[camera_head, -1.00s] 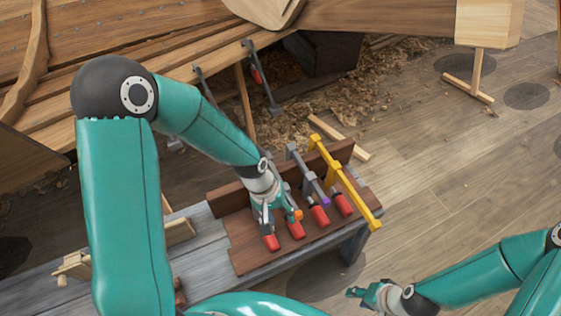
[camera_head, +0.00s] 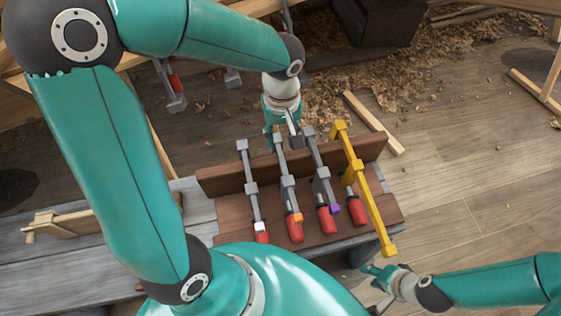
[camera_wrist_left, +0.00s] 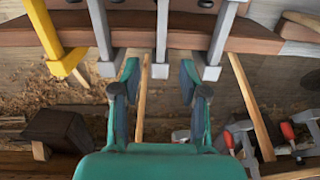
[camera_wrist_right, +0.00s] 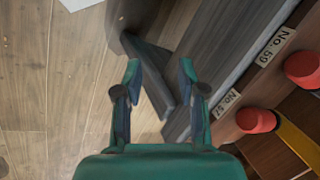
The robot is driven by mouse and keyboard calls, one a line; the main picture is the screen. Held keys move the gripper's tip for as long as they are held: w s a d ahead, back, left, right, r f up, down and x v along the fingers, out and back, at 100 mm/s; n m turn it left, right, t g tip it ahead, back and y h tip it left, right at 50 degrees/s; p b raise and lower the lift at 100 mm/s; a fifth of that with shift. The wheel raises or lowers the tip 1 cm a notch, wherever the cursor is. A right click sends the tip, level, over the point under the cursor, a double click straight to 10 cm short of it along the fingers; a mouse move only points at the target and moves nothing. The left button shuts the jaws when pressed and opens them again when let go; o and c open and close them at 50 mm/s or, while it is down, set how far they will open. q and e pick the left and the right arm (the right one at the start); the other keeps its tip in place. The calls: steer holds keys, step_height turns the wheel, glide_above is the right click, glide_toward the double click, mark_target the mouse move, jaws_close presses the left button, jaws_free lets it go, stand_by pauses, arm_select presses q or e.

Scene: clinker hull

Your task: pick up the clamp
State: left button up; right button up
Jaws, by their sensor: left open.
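Several clamps with red handles lie side by side on a brown wooden rack (camera_head: 268,240): a grey one with a white tab (camera_head: 252,197), a grey one with an orange tab (camera_head: 287,183), a grey one with a purple tab (camera_head: 320,172) and a yellow one (camera_head: 361,185). My left gripper (camera_head: 285,138) is at the rack's far side, by the far ends of the grey clamps. In the left wrist view it is open (camera_wrist_left: 160,80), with the end of the middle grey clamp (camera_wrist_left: 160,45) between its fingertips, not gripped. My right gripper (camera_head: 374,286) is open (camera_wrist_right: 160,75) and empty near the bench's right end.
The rack's raised back board (camera_head: 225,181) stands under the clamps' bars. The grey bench (camera_head: 80,255) continues left, with a wooden plane-like tool (camera_head: 75,228) on it. More clamps (camera_head: 170,88) hang on the hull at the back. Floor at right (camera_head: 470,180) is clear.

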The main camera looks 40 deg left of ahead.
mark_target(281, 154)
arm_select(q)
steer(key=shift+a+f+b, duration=0.1)
steer(key=shift+f+b, duration=0.6)
steer(key=shift+f, duration=3.25)
jaws_close()
steer(key=shift+r, duration=0.1)
